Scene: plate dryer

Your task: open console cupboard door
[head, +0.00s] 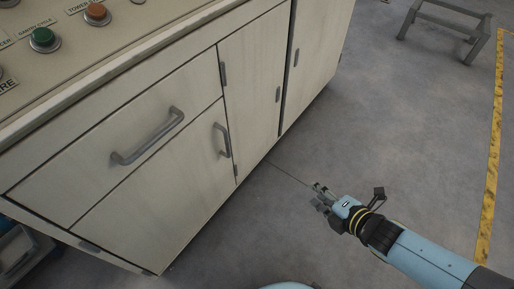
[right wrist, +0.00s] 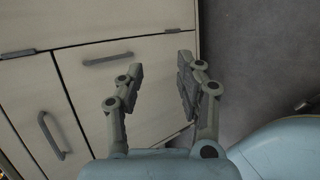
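The console cupboard (head: 262,62) is a cream cabinet. Its lower door (head: 165,210) looks shut, flush with the front. A grey vertical bar handle (head: 222,140) sits near the door's right edge; it also shows in the right wrist view (right wrist: 108,59), left of my fingers. My right gripper (head: 317,197) is over the floor in front of the cabinet, to the right of and apart from the handle. In the right wrist view its two fingers (right wrist: 158,72) are spread with nothing between them. My left gripper is not in view.
A drawer with a grey handle (head: 148,135) lies above the door. Narrow closed panels continue to the right. Buttons, including a green one (head: 43,38), sit on the console top. The floor (head: 400,140) is clear; a grey metal stand (head: 440,30) is at the far right.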

